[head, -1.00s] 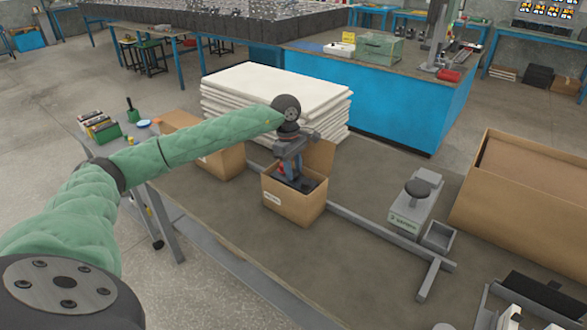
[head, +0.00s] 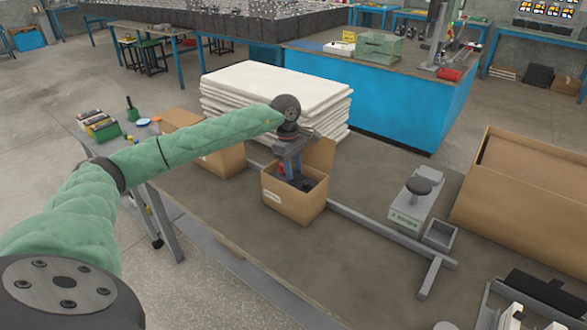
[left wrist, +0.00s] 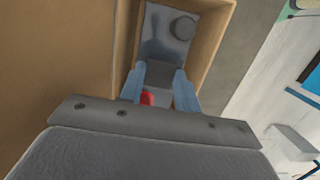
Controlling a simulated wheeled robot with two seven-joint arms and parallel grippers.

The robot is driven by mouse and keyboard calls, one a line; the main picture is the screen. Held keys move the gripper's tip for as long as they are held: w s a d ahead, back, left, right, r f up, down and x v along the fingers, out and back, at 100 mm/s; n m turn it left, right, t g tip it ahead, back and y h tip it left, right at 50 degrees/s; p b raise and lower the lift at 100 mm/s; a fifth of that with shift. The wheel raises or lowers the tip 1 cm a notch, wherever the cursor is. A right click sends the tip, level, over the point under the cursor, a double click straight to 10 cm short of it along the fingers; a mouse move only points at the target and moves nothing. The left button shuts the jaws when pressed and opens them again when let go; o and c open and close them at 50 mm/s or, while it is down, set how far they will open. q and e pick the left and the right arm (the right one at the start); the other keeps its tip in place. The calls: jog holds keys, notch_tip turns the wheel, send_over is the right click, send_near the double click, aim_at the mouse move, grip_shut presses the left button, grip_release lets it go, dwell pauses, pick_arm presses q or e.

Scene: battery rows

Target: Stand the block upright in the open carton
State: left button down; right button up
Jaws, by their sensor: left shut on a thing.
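The open carton (head: 292,204) is a small brown box on the table, with a raised flap at its back. It also shows in the left wrist view (left wrist: 214,52). My left gripper (head: 291,172) points down into the carton's mouth. In the left wrist view its blue fingers (left wrist: 161,78) are shut on a dark grey block (left wrist: 158,74), which lies inside the carton's outline. A small red part (left wrist: 147,98) shows between the fingers. The block's lower end is hidden, so I cannot tell if it touches the bottom. My right gripper is not in view.
Another brown carton (head: 222,162) stands close on the left, and a large one (head: 520,195) at the right. A grey rail (head: 375,228) runs beside the open carton. A grey device with a black knob (head: 412,200) stands right of it. White sheets (head: 275,90) are stacked behind.

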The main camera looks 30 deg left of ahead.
pick_arm(q)
jog(key=shift+r, duration=0.1)
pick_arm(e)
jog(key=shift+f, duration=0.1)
pick_arm(q)
jog(key=c, duration=1)
grip_release()
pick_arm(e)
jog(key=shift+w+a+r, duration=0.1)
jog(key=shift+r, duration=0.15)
pick_arm(q)
jog(key=shift+r, duration=0.15)
jog(key=shift+r+p, duration=0.6)
jog(key=shift+p, duration=0.3)
jog(key=shift+a+r+b, duration=0.1)
jog(key=shift+r+b, duration=0.25)
jog(key=shift+b, duration=0.3)
jog(key=r, duration=0.3)
jog(key=a+r+b, duration=0.1)
jog(key=r, duration=0.3)
jog(key=r+b, duration=0.1)
jog(key=r, duration=0.2)
jog(key=shift+a+r, duration=0.3)
jog(key=shift+r, duration=0.1)
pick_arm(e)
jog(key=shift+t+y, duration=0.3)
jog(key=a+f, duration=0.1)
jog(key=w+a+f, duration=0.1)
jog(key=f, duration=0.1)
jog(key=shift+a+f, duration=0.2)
